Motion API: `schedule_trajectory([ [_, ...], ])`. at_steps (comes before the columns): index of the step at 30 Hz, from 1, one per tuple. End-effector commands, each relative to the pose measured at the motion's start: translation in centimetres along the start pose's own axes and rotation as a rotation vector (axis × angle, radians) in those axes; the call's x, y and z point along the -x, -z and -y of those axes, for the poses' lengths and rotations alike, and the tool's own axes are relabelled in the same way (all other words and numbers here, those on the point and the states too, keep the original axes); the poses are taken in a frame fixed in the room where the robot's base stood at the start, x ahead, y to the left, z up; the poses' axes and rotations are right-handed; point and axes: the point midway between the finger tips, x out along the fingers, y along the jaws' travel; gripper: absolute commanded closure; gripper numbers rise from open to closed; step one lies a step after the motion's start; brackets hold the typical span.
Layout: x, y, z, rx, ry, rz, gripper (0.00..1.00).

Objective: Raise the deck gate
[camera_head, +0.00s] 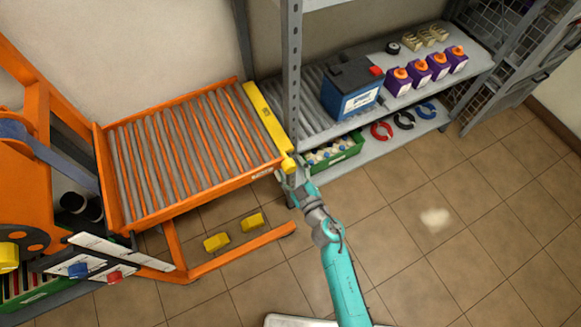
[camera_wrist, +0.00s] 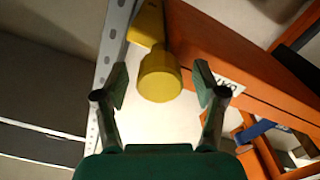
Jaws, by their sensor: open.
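The deck gate (camera_head: 266,118) is a yellow bar along the right edge of the orange roller deck (camera_head: 210,187), between the deck and the shelf rack. Its near end carries a yellow knob (camera_head: 288,164), which shows as a round end in the wrist view (camera_wrist: 159,78). My gripper (camera_head: 291,176) is at this knob, by the deck's front right corner. In the wrist view its two green fingers (camera_wrist: 160,84) stand open, one to each side of the knob, with visible gaps. I cannot tell whether the fingertips reach past the knob's face.
A grey perforated rack post (camera_head: 291,75) stands close to the right of the gate. A green crate (camera_head: 336,153) sits below. Two yellow blocks (camera_head: 216,242) are under the deck.

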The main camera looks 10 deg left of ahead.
Motion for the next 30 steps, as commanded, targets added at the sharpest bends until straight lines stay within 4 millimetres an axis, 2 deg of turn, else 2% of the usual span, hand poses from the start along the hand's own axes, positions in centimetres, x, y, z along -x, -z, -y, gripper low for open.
schedule_trajectory([
  [1,0.01,0.0,-0.01,0.0,0.0,0.0,0.37],
  [7,0.03,0.0,-0.01,0.0,0.0,0.0,0.87],
  [8,0.03,0.0,-0.01,0.0,0.0,0.0,0.9],
  [20,0.04,-0.01,0.0,0.067,0.0,0.0,0.9],
  [30,0.04,-0.02,-0.01,0.326,0.0,0.0,0.9],
])
